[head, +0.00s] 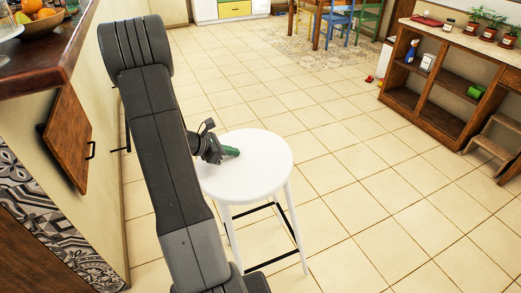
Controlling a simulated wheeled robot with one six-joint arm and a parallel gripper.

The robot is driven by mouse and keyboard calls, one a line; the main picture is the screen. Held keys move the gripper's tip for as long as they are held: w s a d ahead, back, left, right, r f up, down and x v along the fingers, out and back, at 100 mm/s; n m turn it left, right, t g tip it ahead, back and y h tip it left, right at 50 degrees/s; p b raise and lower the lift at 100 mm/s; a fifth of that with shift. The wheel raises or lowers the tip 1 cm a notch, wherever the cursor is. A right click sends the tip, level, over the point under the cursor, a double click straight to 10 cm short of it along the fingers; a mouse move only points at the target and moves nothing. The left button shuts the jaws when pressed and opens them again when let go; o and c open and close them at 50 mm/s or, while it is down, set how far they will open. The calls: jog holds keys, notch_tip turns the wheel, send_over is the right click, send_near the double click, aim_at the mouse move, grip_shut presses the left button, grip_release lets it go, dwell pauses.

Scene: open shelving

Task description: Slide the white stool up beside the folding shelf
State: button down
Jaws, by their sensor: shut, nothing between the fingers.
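The white stool (262,163) stands upright on the tiled floor in the middle of the view. It has a round seat and black rungs, and my arm hides part of its left side. My gripper (231,152) is shut and empty, its green tips over the left part of the seat. I cannot tell whether it touches the seat. A brown wooden panel with black brackets (66,137) hangs against the wall at left, apart from the stool; it may be the folding shelf, but no label settles this.
A counter (50,65) with a fruit bowl (40,24) is at upper left. Low wooden open shelving (440,118) with plants on top stands at right, with wooden steps (496,143) beside it. Chairs and a table are at the back. Floor right of the stool is clear.

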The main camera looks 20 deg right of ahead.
aim_at(212, 169)
jog(key=a, duration=0.3)
jog(key=s+a+f, duration=0.1)
jog(key=a, duration=0.2)
jog(key=s+a+f, duration=0.1)
jog(key=a, duration=0.2)
jog(key=shift+s+a+f, duration=0.15)
jog(key=shift+a+f, duration=0.05)
jog(key=shift+a, duration=0.15)
jog(key=shift+d, duration=0.1)
jog(key=shift+s+d, duration=0.1)
jog(key=shift+w+r+p, duration=0.2)
jog(key=shift+r+p, duration=0.4)
jog(key=shift+r, duration=0.2)
jog(key=shift+w+a+r, duration=0.4)
jog(key=shift+a+r, duration=0.1)
jog(key=shift+r, duration=0.05)
jog(key=a, duration=1.1)
jog(key=shift+s+a+r, duration=0.15)
jog(key=shift+s+r, duration=0.25)
jog(key=shift+r, duration=0.05)
